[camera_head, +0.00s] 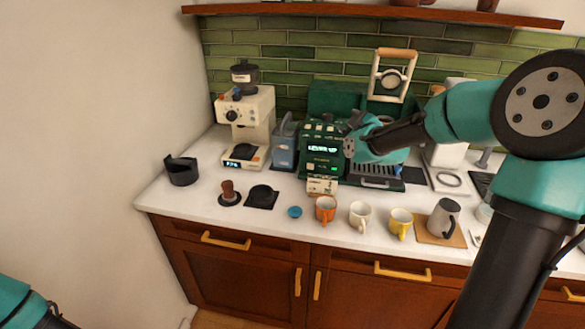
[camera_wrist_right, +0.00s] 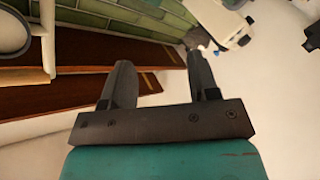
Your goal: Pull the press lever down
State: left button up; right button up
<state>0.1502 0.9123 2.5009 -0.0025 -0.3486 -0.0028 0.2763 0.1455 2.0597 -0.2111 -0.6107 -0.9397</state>
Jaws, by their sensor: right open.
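The press lever (camera_head: 397,52) is a pale U-shaped frame with a wooden crossbar. It stands raised at the back of the green espresso machine (camera_head: 322,150), with a round gauge-like part between its arms. In the right wrist view its pale arm and wooden bar (camera_wrist_right: 25,79) show at the left edge. My right gripper (camera_wrist_right: 160,62) is open and empty, its fingers apart from the lever. In the head view my right arm reaches in front of the machine, and the fingers are mostly hidden behind the wrist. Only part of my left arm shows at the lower left corner; its gripper is out of view.
An orange mug (camera_head: 326,209), a white mug (camera_head: 360,216), a yellow mug (camera_head: 400,223) and a grey pitcher (camera_head: 443,217) line the front of the counter. A cream coffee machine (camera_head: 247,117) stands left. A wooden shelf (camera_head: 400,12) runs above.

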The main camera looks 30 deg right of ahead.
jog(key=w+a+f+m+g+y, duration=0.1)
jog(key=a+f+m, duration=0.1)
jog(key=a+f, duration=0.4)
jog(key=w+a+f+m+g+y, duration=0.1)
jog(key=w+a+f+m+y, duration=0.1)
jog(key=a+f, duration=0.4)
jog(key=shift+a+f+m+g, duration=0.3)
jog(key=shift+a+m, duration=0.5)
jog(key=shift+a, duration=2.1)
